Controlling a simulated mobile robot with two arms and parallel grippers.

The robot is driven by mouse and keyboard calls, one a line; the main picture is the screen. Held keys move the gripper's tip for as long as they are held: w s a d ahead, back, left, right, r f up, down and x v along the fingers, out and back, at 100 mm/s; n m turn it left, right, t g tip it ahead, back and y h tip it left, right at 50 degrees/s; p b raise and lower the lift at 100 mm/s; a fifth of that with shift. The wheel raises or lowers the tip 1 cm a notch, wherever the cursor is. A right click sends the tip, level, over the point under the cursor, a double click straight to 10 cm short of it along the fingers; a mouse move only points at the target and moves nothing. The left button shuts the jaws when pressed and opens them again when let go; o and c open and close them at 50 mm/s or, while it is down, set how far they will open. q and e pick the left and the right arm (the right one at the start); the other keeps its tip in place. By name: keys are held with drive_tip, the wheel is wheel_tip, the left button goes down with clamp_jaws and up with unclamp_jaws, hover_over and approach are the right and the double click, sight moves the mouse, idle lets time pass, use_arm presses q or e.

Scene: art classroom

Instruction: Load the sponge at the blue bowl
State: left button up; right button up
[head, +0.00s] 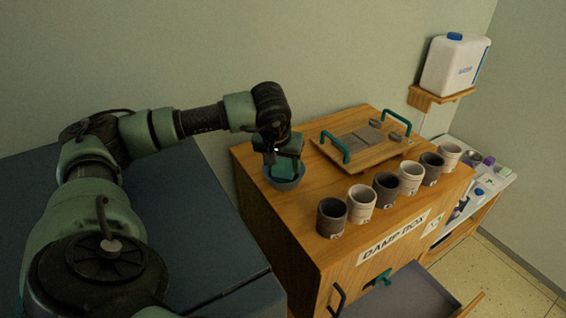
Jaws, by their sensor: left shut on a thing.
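The blue bowl (286,184) stands at the left end of the wooden cabinet top. My left gripper (287,165) points down right over the bowl, its tips at or inside the rim. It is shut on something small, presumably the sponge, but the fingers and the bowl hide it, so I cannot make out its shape. I cannot tell whether the held thing touches the bowl's inside. My right gripper is not in view.
Several dark and white cups (360,203) stand in a row along the cabinet's front edge. A wooden board with teal handles (363,146) lies behind them. A drawer (408,292) is open below the DAMP BOX label (392,237). A white jug (455,66) sits on a wall shelf.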

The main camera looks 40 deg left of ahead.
sight(283, 167)
use_arm(q)
drive_tip(key=shift+r+p, duration=2.4)
drive_tip(key=shift+r, duration=1.1)
